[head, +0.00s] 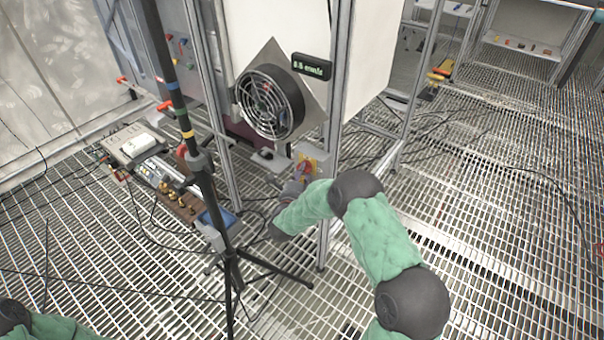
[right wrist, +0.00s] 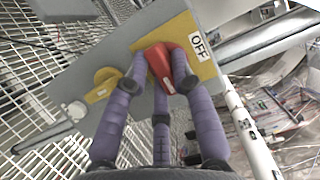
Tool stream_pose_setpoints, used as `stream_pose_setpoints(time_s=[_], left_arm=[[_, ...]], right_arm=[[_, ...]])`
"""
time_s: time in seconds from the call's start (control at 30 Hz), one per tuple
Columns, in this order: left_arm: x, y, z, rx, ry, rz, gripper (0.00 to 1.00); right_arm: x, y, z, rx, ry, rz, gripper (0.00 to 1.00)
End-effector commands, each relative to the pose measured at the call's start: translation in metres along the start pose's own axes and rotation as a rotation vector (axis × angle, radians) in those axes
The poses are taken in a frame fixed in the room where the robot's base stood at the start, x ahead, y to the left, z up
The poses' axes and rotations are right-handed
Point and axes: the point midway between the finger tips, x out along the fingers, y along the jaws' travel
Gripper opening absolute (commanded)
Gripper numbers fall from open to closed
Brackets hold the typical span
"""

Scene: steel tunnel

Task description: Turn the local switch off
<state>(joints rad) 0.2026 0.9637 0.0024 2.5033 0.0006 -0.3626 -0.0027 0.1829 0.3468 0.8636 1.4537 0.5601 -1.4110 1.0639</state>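The local switch is a red handle (right wrist: 161,68) on a yellow plate (right wrist: 205,68), with an OFF label (right wrist: 198,45) at the plate's upper right in the right wrist view. In the head view the red and yellow switch (head: 307,167) sits low on the frame post, below the fan. My right gripper (right wrist: 160,75) has purple fingers on both sides of the red handle, seemingly touching it, with a third finger below. In the head view my right gripper (head: 296,186) is small at the switch, partly hidden by my green-sleeved arm. My left gripper is out of view.
A round fan (head: 268,102) and a small display (head: 311,67) are above the switch. A black tripod (head: 232,262) stands left of my right arm. A yellow knob (right wrist: 104,84) sits beside the switch plate. Cables cross the grated floor (head: 500,250), which is mostly open at right.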

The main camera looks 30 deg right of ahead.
Motion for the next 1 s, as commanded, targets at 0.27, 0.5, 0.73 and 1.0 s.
stream_pose_setpoints(time_s=[0.27, 0.5, 0.73, 1.0], left_arm=[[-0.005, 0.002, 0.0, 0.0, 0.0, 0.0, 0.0], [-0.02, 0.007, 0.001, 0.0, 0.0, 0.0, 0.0], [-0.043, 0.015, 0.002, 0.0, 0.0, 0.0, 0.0], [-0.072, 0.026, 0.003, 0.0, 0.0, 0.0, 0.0]], right_arm=[[-0.001, -0.001, 0.0, -0.033, -0.001, 0.015, 0.0], [-0.001, -0.004, -0.001, -0.156, 0.0, 0.067, 0.0], [-0.001, -0.006, -0.001, -0.347, -0.001, 0.147, 0.0], [-0.002, -0.008, -0.001, -0.584, -0.002, 0.246, 0.0]])
